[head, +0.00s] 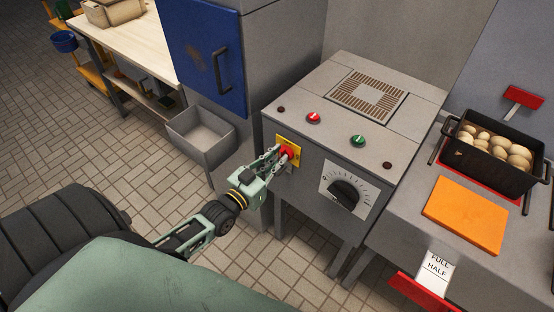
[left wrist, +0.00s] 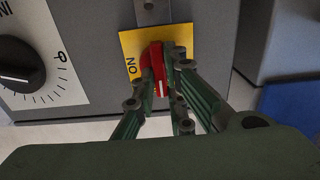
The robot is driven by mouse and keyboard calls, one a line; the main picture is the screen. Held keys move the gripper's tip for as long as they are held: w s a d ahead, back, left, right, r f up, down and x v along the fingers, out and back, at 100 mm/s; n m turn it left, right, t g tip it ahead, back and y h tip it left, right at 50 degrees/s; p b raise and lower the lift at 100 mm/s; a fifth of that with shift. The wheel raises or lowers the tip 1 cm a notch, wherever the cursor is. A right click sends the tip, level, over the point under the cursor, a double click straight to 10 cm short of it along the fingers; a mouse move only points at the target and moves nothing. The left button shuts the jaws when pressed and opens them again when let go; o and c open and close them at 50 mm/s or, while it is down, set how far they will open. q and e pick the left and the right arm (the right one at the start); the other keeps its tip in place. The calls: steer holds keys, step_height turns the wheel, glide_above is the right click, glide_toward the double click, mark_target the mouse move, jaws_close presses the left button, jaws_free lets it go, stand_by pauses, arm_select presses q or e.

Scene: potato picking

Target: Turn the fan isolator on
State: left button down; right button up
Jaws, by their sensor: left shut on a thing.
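The fan isolator is a red rotary knob (head: 288,153) on a yellow plate (head: 294,163), set on the front of a grey machine (head: 300,184). My left gripper (head: 281,156) reaches it from the left, with its fingers shut on the knob. In the left wrist view the red knob (left wrist: 155,62) sits between the fingers of my left gripper (left wrist: 165,82), in front of the yellow plate (left wrist: 131,45). The word ON is readable on the plate, and a white mark shows on the knob. The fingers hide part of the knob. My right gripper is not in view.
A black dial (head: 343,193) sits right of the isolator. Red (head: 313,118) and green (head: 358,141) buttons are on the machine top. A black crate of potatoes (head: 490,165) and an orange board (head: 465,214) lie right. A grey open bin (head: 202,134) stands left.

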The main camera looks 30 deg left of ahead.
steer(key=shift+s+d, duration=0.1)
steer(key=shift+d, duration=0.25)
arm_select(q)
steer(key=shift+m, duration=0.4)
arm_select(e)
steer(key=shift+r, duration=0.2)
arm_select(q)
steer(key=m+p, duration=0.1)
steer(key=m, duration=0.1)
steer(key=shift+d+r+m, duration=0.1)
steer(key=shift+m, duration=0.2)
steer(key=m+p, duration=0.1)
steer(key=m, duration=0.1)
steer(key=shift+m, duration=0.4)
steer(key=m, duration=0.4)
steer(key=m+b, duration=0.1)
steer(key=m, duration=0.3)
steer(key=f+m, duration=0.1)
steer(key=m, duration=0.2)
steer(key=shift+d+m, duration=0.25)
steer(key=shift+m, duration=0.15)
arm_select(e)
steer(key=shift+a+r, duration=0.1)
